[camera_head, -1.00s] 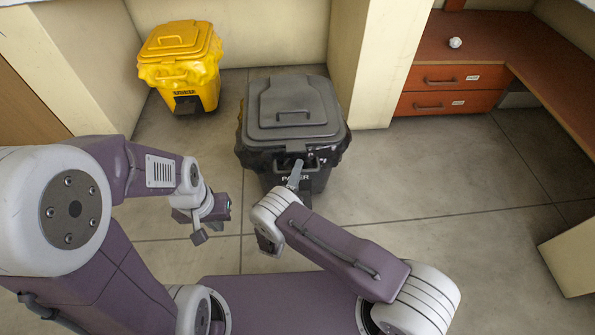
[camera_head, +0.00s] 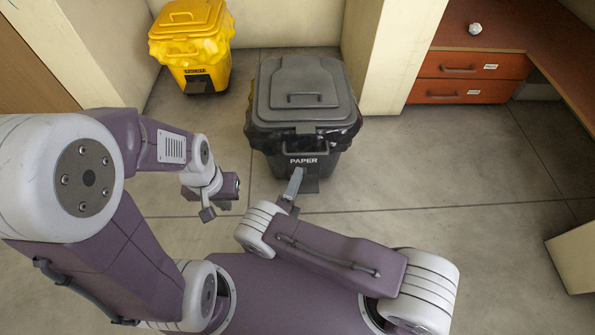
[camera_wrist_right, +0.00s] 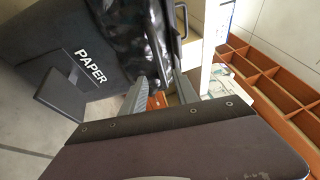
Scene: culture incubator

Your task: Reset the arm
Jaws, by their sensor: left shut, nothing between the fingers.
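My left gripper (camera_head: 213,208) hangs bent down over the floor at the left, left of the dark bin. It is small in the picture, shut, and holds nothing. My right gripper (camera_head: 293,188) is in front of the bin's lower front, below its PAPER label, pointing toward it. In the right wrist view, its two fingers (camera_wrist_right: 160,82) stand apart with nothing held between them. The dark grey bin (camera_head: 305,98) has its lid closed and a black bag around its rim. The bin's front and label also show in the right wrist view (camera_wrist_right: 85,50).
A yellow bin (camera_head: 190,35) with a closed lid stands at the back left. A wall pillar (camera_head: 392,60) is right of the dark bin. A red-brown desk with drawers (camera_head: 462,66) carries a white crumpled ball (camera_head: 475,29). The floor (camera_head: 430,165) at right is clear.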

